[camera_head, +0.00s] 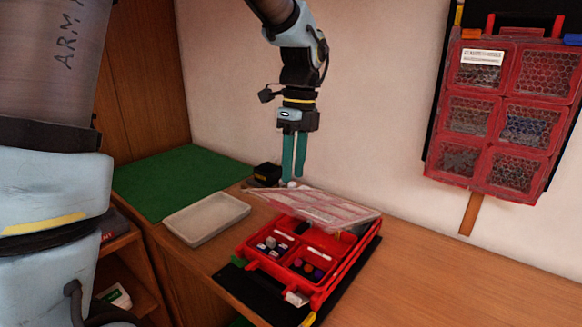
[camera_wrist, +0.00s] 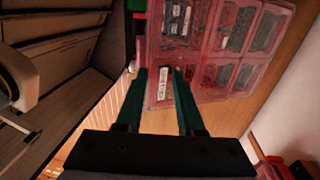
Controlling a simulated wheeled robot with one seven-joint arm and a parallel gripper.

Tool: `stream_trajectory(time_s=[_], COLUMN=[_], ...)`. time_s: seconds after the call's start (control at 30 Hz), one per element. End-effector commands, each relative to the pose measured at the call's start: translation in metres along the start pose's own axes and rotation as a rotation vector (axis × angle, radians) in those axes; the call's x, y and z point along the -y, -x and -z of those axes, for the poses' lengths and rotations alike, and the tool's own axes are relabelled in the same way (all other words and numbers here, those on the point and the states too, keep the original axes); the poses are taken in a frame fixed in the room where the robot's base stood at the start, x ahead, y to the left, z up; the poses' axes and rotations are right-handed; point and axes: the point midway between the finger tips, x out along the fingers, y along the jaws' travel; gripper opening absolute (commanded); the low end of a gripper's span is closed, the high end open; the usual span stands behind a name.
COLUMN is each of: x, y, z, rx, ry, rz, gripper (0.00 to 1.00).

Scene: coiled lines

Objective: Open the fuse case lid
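The red fuse case (camera_head: 318,288) lies on the wooden desk in the head view. Its clear, red-framed lid (camera_head: 318,208) stands partly open and tilted over the back of the case. Compartments with small fuses show below it. My gripper (camera_head: 292,182) points down at the lid's far left edge. Its teal fingers are apart. In the wrist view the lid (camera_wrist: 212,88) lies beyond the fingertips (camera_wrist: 160,70), with a white label seen between them. Whether the fingers touch the lid, I cannot tell.
A grey tray (camera_head: 206,218) lies left of the case, next to a green mat (camera_head: 180,180). A small black object (camera_head: 267,174) is behind my gripper. Another red case (camera_head: 505,118) hangs on the right wall. The desk's right side is clear.

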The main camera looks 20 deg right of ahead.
Motion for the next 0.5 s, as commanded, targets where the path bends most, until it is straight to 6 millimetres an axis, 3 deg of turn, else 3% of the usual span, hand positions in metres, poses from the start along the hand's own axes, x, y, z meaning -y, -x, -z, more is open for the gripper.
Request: stream_trajectory(time_s=[0.5], x=[0.013], y=[0.032], z=[0.000], rx=[0.000], ry=[0.000], rz=[0.000], gripper=[0.38])
